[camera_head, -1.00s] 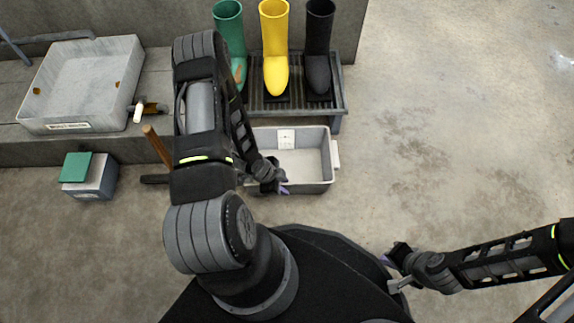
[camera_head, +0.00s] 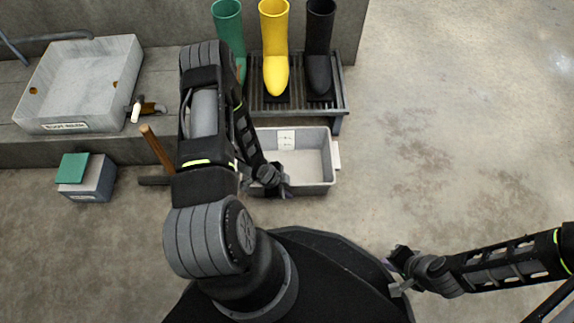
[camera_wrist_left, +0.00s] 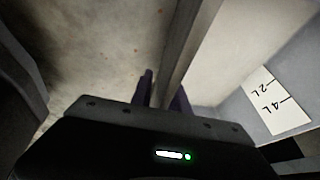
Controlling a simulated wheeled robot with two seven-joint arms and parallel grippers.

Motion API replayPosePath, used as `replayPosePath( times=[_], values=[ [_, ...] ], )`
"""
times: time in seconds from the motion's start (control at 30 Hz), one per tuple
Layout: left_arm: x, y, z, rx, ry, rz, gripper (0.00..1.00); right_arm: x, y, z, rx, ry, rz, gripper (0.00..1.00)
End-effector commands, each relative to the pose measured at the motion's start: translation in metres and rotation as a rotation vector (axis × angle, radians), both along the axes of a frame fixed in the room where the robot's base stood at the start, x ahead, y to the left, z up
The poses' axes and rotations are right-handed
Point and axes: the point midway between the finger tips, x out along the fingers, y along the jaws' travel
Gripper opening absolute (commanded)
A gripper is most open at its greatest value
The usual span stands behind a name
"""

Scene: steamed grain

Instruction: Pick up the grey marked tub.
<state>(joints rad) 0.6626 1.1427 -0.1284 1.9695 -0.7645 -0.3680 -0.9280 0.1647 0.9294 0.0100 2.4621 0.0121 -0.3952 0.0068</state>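The grey marked tub (camera_head: 310,188) stands on the floor below the boot rack in the head view. It is open-topped and looks empty, with a white label on its inner far wall. In the left wrist view the label (camera_wrist_left: 272,101) reads 2L and 4L. My left gripper (camera_head: 284,187) is at the tub's near rim. In the left wrist view its two fingers (camera_wrist_left: 164,95) are close together, one on each side of the tub wall (camera_wrist_left: 188,50), with little gap. My right gripper (camera_head: 390,268) is off to the right, away from the tub; its finger opening is too small to tell.
A boot rack (camera_head: 338,108) with green, yellow and black boots stands behind the tub. A grey basin (camera_head: 85,80) sits on the ledge at left. A small box with a green lid (camera_head: 73,168) is on the floor at left. The right floor is clear.

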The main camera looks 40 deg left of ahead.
Motion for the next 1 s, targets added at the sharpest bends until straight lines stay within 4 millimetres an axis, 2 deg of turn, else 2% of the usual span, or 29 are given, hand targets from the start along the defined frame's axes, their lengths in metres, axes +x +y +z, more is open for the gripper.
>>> replayPosePath(
  times=[0.03,0.23,1.0],
  values=[
    [0.0,0.0,0.0,0.0,0.0,0.0,0.16,-0.0001,0.0,0.0,0.0,0.0,0.0,0.0],
    [0.0,0.0,0.0,0.0,0.0,0.0,0.0,-0.0002,0.0001,-0.0001,0.0,0.0,0.0,0.0],
    [-0.0001,-0.0001,0.0,0.0,0.0,0.0,0.0,-0.0001,0.0001,-0.0001,0.0,0.0,0.0,0.0]
  ],
)
